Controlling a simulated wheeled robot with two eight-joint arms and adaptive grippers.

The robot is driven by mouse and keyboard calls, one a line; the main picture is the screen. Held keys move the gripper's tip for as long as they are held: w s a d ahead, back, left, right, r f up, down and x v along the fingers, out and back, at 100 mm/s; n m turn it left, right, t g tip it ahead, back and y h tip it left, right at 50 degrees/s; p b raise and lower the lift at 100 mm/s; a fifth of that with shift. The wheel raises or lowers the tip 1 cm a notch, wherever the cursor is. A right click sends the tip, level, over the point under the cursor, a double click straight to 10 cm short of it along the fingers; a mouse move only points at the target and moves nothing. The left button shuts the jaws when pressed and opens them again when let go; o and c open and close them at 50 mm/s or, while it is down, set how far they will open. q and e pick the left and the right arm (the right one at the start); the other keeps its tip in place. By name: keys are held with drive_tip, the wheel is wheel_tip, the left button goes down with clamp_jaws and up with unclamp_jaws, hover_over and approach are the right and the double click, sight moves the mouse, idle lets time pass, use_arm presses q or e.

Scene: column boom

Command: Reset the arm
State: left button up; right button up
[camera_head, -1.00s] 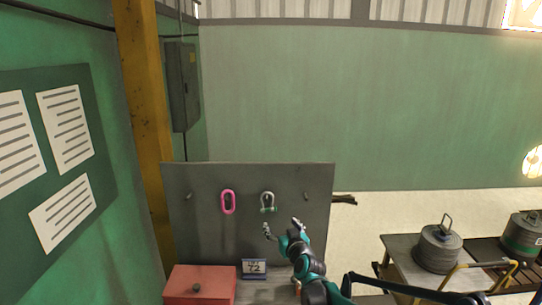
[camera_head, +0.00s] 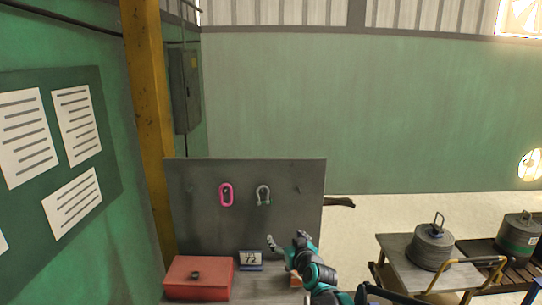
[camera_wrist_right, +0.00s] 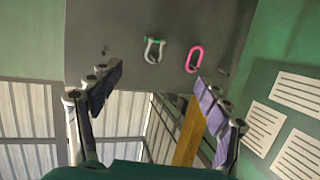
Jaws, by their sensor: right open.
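My right gripper (camera_head: 288,241) is open and empty, in front of the lower right part of the grey peg board (camera_head: 196,222). In the right wrist view its two fingers (camera_wrist_right: 158,78) stand wide apart with nothing between them. A grey shackle with a green pin (camera_head: 263,195) hangs on the board, above and left of the gripper and apart from it; it also shows in the right wrist view (camera_wrist_right: 153,51). A pink oval link (camera_head: 226,195) hangs to its left. My left gripper is not in view.
A red box (camera_head: 190,282) and a small number sign (camera_head: 251,261) stand on the bench below the board. At right, a table (camera_head: 396,248) carries a grey weight (camera_head: 433,247); another weight (camera_head: 518,236) stands beyond. A yellow post (camera_head: 148,120) rises at left.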

use_arm(q)
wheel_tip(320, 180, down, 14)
drive_tip(key=b, duration=1.3)
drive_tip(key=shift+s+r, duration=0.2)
use_arm(e)
drive_tip(key=s+d+f+m+g+h, duration=0.1)
drive_tip(key=s+d+f, duration=0.3)
drive_tip(key=s, duration=0.9)
drive_tip(key=s+d+f+m+g+h, duration=0.1)
drive_tip(key=s+d+f+g, duration=0.3)
drive_tip(key=s+f, duration=0.6)
drive_tip(key=s+d+f+m+g+h, duration=0.1)
drive_tip(key=s+d+f, duration=0.4)
drive_tip(key=s, duration=1.1)
wheel_tip(320, 180, down, 3)
drive_tip(key=shift+f+g+h, duration=0.1)
drive_tip(key=shift+g+h, duration=0.5)
drive_tip(key=shift+g, duration=0.1)
